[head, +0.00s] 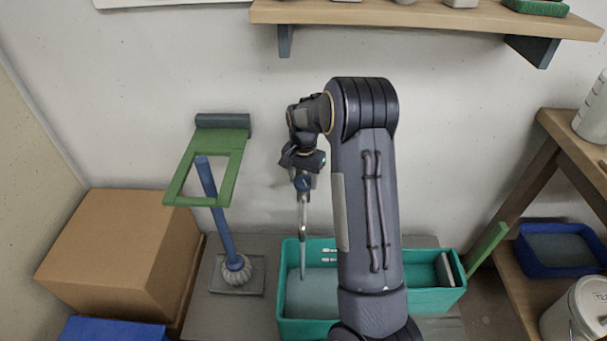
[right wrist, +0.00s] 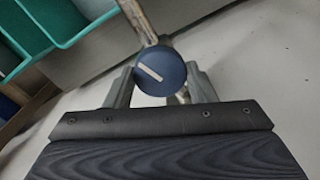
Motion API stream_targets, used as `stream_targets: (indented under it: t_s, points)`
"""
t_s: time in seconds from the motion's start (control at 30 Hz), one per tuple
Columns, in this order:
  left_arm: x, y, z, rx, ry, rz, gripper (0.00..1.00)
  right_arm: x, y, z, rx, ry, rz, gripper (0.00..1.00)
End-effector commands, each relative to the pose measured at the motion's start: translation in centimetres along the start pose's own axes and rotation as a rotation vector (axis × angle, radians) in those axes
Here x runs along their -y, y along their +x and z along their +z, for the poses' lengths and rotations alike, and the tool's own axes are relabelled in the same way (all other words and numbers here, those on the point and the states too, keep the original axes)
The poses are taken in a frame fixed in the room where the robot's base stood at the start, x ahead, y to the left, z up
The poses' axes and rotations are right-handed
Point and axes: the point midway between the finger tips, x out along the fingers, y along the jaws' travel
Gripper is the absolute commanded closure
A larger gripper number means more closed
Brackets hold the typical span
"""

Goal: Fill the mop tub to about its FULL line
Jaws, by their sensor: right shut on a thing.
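The teal mop tub (head: 290,250) stands low in the middle of the head view, partly hidden behind my right arm; a corner of the tub (right wrist: 85,25) shows in the right wrist view. Grey water (head: 318,297) lies in its left part. Two white marks (head: 329,255) on the back wall stand above the water; their lettering is too small to read. A blue tap knob (right wrist: 160,72) with a white line sits between the fingers of my right gripper (head: 303,180), which is shut on it. A thin grey-blue streak (head: 303,258), apparently running water, drops from the spout into the tub. My left gripper is out of view.
A cardboard box (head: 125,250) is at the far left. A wooden rack (head: 550,165) with a blue basin (head: 535,271) and a white bucket (head: 570,315) stands right. A shelf (head: 420,18) hangs above.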

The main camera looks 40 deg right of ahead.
Motion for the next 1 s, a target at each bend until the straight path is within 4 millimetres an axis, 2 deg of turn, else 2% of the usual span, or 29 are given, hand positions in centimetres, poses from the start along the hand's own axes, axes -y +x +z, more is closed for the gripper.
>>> stream_targets:
  t_s: [0.3,0.77,0.8,0.93,1.0]
  points:
    - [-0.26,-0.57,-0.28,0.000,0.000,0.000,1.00,0.03,-0.10,-0.14,-0.004,0.096,-0.002,0.73]
    - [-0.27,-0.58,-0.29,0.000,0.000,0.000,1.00,0.02,-0.06,-0.17,-0.005,0.108,-0.002,0.73]
    - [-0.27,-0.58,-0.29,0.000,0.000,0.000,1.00,0.01,-0.06,-0.17,-0.005,0.108,-0.002,0.47]
    - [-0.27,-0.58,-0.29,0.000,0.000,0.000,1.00,0.00,-0.05,-0.13,-0.003,0.108,-0.002,0.30]
    - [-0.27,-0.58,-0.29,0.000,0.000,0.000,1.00,0.00,-0.03,-0.11,-0.003,0.108,-0.001,0.28]
